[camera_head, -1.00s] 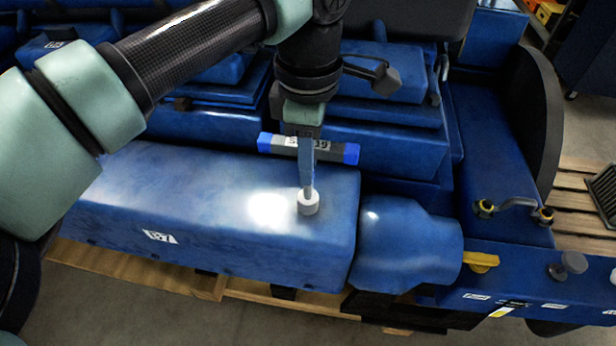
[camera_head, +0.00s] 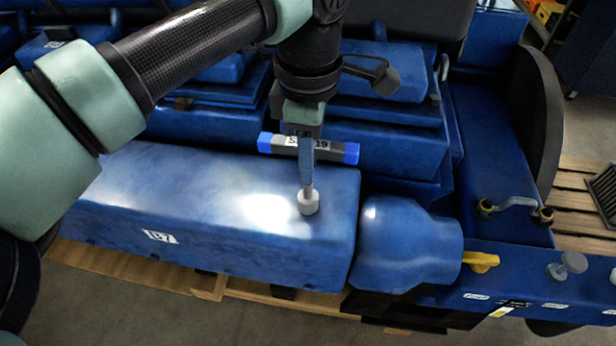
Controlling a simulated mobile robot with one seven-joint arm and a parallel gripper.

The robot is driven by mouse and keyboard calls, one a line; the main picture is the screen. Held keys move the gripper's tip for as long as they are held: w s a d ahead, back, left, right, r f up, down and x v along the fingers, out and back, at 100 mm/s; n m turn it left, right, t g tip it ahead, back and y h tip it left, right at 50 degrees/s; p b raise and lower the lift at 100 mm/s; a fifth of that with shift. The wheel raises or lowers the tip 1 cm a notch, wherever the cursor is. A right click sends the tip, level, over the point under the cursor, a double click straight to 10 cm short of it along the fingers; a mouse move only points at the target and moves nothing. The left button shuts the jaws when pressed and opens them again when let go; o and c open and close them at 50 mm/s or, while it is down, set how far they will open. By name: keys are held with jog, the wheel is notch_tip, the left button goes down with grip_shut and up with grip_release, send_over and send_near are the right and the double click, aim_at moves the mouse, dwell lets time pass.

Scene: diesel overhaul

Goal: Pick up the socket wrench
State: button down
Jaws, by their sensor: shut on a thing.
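My gripper (camera_head: 306,178) points down over the front blue engine cover, near its right end. Its slim blue finger shows edge-on and is shut on the socket wrench. The light grey, round end of the socket wrench (camera_head: 308,203) shows just below the fingertip. The rest of the wrench is hidden or cannot be told apart from the finger. I cannot tell whether its lower end touches the cover.
The long blue cover (camera_head: 220,205) lies under my gripper, with a rounded blue housing (camera_head: 405,245) to its right. A yellow handle (camera_head: 481,261), a grey knob (camera_head: 573,262) and a curved pipe (camera_head: 515,204) stand further right. Wooden pallets lie below.

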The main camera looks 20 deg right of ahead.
jog(key=shift+r, duration=0.1)
dwell(0.3)
notch_tip(320, 180, up, 10)
jog(key=shift+f+b, duration=0.1)
jog(key=shift+b, duration=1.1)
jog(key=c, duration=1.4)
grip_release()
grip_shut()
